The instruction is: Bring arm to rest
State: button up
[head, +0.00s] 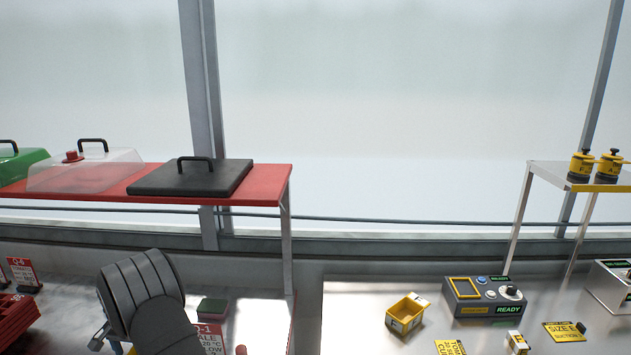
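My gripper is not in view. A dark grey, ribbed, rounded shape rises from the bottom edge at the lower left and looks like part of my arm. It covers part of the bench behind it. Whether anything is held cannot be seen.
A red shelf (262,197) at the left carries a black lid (190,178), a clear cover (110,170) and a green box (18,163). A yellow bin (405,315) and a control box reading READY (485,297) stand on the steel bench (350,305). Two yellow canisters (595,167) stand on the right shelf.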

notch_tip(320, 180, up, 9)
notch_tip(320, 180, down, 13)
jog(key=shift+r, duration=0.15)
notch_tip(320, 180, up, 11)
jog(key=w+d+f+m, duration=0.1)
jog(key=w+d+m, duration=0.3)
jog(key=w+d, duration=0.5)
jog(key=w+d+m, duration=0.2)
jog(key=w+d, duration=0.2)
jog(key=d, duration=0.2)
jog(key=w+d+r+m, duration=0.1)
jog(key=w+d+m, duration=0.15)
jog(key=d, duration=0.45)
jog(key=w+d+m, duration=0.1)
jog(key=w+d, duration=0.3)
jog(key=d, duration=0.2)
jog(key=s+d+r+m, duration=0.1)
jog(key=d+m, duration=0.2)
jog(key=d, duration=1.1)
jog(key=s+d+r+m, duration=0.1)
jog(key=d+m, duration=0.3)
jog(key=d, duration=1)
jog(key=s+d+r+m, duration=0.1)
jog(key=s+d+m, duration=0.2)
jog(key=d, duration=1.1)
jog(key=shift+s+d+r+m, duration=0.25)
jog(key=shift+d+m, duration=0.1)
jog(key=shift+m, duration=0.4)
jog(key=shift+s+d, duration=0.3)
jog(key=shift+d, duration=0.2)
